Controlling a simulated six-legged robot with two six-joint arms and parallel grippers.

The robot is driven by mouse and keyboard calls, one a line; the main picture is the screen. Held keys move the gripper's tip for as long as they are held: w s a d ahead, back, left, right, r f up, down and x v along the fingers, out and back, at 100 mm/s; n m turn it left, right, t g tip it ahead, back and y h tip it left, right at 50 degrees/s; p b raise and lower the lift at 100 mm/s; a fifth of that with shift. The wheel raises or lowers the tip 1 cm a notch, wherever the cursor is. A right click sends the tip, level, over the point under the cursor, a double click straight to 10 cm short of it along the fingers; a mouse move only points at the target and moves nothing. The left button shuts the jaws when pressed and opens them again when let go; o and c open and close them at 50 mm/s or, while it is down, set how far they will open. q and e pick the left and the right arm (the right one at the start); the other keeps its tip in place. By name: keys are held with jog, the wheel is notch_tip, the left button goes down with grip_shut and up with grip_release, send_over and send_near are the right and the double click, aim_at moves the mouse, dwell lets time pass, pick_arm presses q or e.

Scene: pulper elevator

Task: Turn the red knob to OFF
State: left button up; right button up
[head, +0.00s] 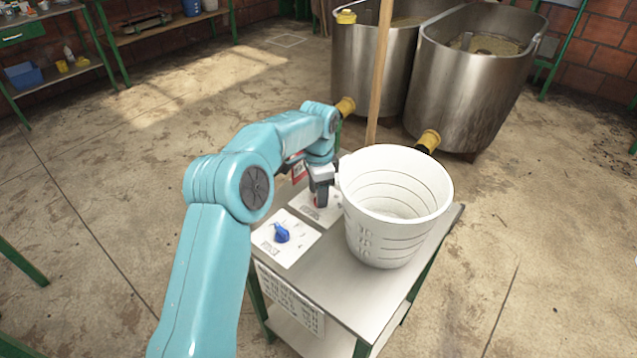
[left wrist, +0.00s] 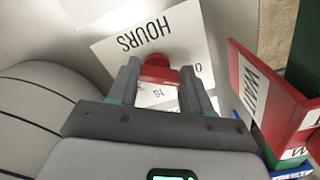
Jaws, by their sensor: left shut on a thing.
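The red knob (left wrist: 158,70) sits between the two fingers of my left gripper (left wrist: 158,84) in the left wrist view. The fingers are shut on it from both sides. Behind it is a white dial plate (left wrist: 125,42) with the word HOURS and a few numbers, such as 16. No OFF mark can be read, and the knob's pointing direction is unclear. In the head view my left gripper (head: 320,192) is over the far plate (head: 300,203), beside the white bucket, and mostly hides the knob. My right gripper is not in view.
A white bucket (head: 385,250) stands on the steel table (head: 335,285), close right of my gripper. A blue knob (head: 281,232) is on the nearer plate. A wooden pole (head: 380,75) rises behind. A red sign (left wrist: 265,100) is near the right finger. Steel vats (head: 470,90) stand behind.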

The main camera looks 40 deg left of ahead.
pick_arm(q)
jog(key=shift+n, duration=0.4)
jog(key=o, duration=1.1)
jog(key=shift+c, duration=0.2)
notch_tip(320, 180, up, 16)
jog(key=p, duration=0.4)
jog(key=shift+r+p, duration=0.2)
jog(key=shift+p, duration=0.2)
